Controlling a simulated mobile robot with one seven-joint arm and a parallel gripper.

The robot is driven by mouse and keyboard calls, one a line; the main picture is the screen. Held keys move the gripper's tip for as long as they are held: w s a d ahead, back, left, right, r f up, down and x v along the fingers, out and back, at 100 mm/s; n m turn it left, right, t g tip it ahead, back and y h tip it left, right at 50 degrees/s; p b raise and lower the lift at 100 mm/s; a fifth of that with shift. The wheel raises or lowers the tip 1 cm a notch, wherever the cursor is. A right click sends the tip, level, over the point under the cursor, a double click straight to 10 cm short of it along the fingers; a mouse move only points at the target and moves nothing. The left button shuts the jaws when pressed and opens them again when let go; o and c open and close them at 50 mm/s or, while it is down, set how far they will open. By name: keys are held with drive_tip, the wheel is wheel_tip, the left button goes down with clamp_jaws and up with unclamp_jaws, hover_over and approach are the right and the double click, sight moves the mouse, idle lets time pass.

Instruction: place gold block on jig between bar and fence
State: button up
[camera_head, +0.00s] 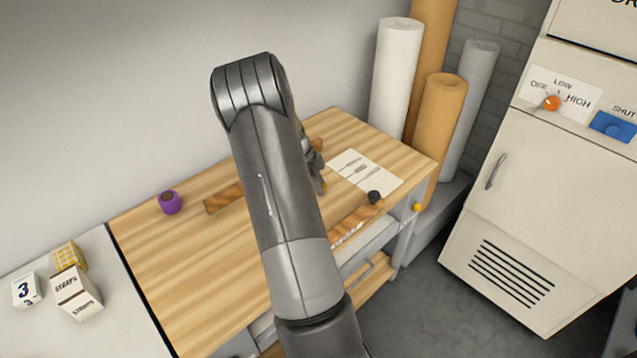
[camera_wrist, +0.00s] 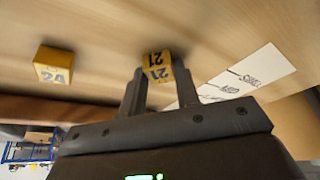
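A second gold block (camera_wrist: 53,65), marked 24, stands on the wood to the left in the wrist view. Brown wooden strips lie on the bench: one at the left (camera_head: 222,199), one along the front edge (camera_head: 357,221). I cannot tell which is the bar or the fence; my arm hides the middle.
A black knob (camera_head: 374,197) sits by the front strip. A purple cup (camera_head: 170,202) stands at the left, with small boxes (camera_head: 76,292) on a white surface. Tall rolls (camera_head: 395,80) stand behind.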

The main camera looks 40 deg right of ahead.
drive_tip(key=o, duration=0.4)
drive_tip(key=shift+r, duration=0.1)
drive_tip(key=v, duration=1.1)
drive_tip(key=s+a+r+n+t+y, duration=0.1)
drive_tip(key=s+a+r+n+t, duration=0.15)
drive_tip(key=a+r+n, duration=0.6)
drive_tip(key=s+a+r+n+t+y, duration=0.1)
drive_tip(key=s+a+r+n+t, duration=0.2)
drive_tip(key=s+a+n, duration=0.6)
drive_tip(key=s+a+r+n+t+y, duration=0.1)
drive_tip(key=s+a+r+n+t, duration=0.2)
drive_tip(key=a, duration=1.4)
drive_tip(key=s+r+n, duration=0.3)
drive_tip(key=s+n, duration=0.3)
drive_tip(key=s, duration=0.2)
drive_tip(key=shift+s+r, duration=0.25)
drive_tip(key=shift+r, duration=0.1)
drive_tip(key=shift+n, duration=0.25)
